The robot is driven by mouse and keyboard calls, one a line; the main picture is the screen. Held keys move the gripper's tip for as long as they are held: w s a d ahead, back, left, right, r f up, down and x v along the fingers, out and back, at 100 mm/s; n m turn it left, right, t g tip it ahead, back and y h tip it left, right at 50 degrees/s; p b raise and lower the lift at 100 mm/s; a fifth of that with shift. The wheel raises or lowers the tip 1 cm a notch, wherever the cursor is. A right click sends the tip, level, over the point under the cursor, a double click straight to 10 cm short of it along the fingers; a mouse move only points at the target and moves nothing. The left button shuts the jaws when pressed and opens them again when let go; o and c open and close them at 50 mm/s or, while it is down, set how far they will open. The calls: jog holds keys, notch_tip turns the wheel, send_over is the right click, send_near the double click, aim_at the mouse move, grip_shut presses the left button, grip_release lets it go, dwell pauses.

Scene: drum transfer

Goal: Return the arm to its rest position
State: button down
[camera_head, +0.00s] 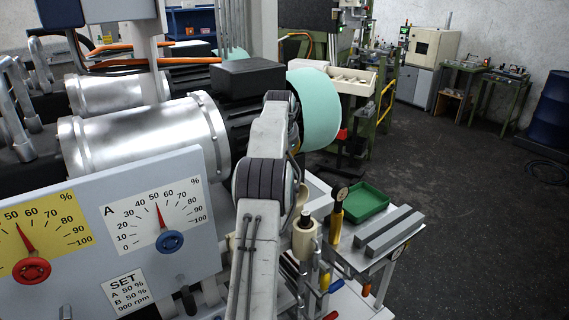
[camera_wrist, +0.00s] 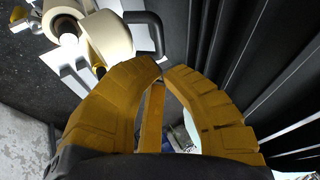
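My arm (camera_head: 258,150) rises from the bottom middle of the head view, bent at a dark banded joint, its far end beside a pale teal rounded drum end (camera_head: 314,110). My gripper is hidden behind the arm there. A cream cylindrical part (camera_wrist: 105,38) and a black bent handle (camera_wrist: 147,30) lie beyond the fingertips. Dark ridged surfaces fill the right side.
A panel with dials (camera_head: 110,235) stands close at left, with a metal drum (camera_head: 145,138) behind it. A side table holds a green tray (camera_head: 366,201), grey metal bars (camera_head: 390,230) and tools. Open dark floor (camera_head: 460,180) lies to the right; a blue barrel (camera_head: 550,112) stands at the far edge.

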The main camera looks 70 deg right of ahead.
jog(key=shift+v, duration=2.2)
jog(key=s+a+f+n+g+y, duration=0.1)
jog(key=s+a+f+n+y, duration=0.25)
jog(key=a+f+n, duration=0.7)
jog(key=w+a+n+t+y+b, duration=0.1)
jog(key=a+n, duration=0.6)
jog(key=a, duration=1.7)
jog(key=w+a+n+t+y+b, duration=0.1)
jog(key=w+a+n+t+b, duration=0.2)
jog(key=a, duration=2.2)
jog(key=n, duration=0.3)
jog(key=shift+w+a+n+y+b, duration=0.25)
jog(key=shift+a+n+y+b, duration=0.05)
jog(key=shift+n+y+b, duration=0.05)
